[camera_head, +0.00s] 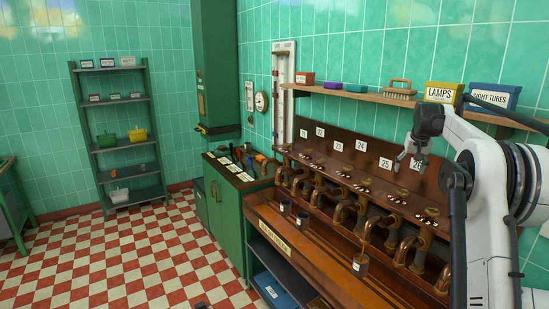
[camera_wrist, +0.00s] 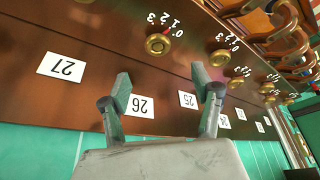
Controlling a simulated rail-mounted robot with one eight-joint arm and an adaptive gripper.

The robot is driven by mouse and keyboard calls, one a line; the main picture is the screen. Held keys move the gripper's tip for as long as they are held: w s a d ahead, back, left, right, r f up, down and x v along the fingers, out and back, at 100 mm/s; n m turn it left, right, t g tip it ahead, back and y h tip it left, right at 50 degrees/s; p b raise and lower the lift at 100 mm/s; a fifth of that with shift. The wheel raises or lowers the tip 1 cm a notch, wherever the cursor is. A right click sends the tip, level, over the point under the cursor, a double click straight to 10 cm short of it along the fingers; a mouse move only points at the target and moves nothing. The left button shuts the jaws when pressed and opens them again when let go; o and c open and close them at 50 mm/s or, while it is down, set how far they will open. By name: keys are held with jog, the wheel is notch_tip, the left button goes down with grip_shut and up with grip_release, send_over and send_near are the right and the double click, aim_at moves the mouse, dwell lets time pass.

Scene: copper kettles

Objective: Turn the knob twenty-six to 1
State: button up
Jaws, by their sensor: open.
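The brass knob (camera_wrist: 158,43) that lines up with the white 26 plate (camera_wrist: 140,106) is round, on the brown wooden panel, with a 0 1 2 3 scale beside it. Its pointer setting is too small to read surely. My gripper (camera_wrist: 168,88) is open and empty, with its fingers apart over the panel near the 26 and 25 plates, apart from the knob. In the head view my gripper (camera_head: 409,158) hangs before the 26 plate (camera_head: 416,165), partly covering it.
Neighbouring knob (camera_wrist: 219,57) sits beside the 25 plate (camera_wrist: 188,100). Curved copper pipes (camera_head: 408,245) stand out in front of the panel. A shelf (camera_head: 360,95) with boxes is above. Dark cups (camera_head: 360,264) stand on the wooden bench.

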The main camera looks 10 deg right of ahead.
jog(key=s+a+r+n+t+b, duration=0.1)
jog(key=s+a+r+b, duration=0.15)
jog(key=s+a, duration=0.95)
jog(key=s+a+r+n+b, duration=0.15)
jog(key=s+a+r, duration=0.25)
jog(key=s+a, duration=0.75)
jog(key=s+a+f+b, duration=0.1)
jog(key=s+a+f, duration=0.4)
jog(key=s, duration=0.4)
jog(key=s+a+f+n+t+y+b, duration=0.1)
jog(key=s+a+f+b, duration=0.1)
jog(key=s+a+f, duration=0.4)
jog(key=s+a+f+n+t+b, duration=0.1)
jog(key=s+a+f, duration=0.4)
jog(key=s+f, duration=0.3)
jog(key=s, duration=0.4)
jog(key=shift+s+a+f+y, duration=0.3)
jog(key=shift+a+y, duration=0.05)
jog(key=shift+y, duration=0.05)
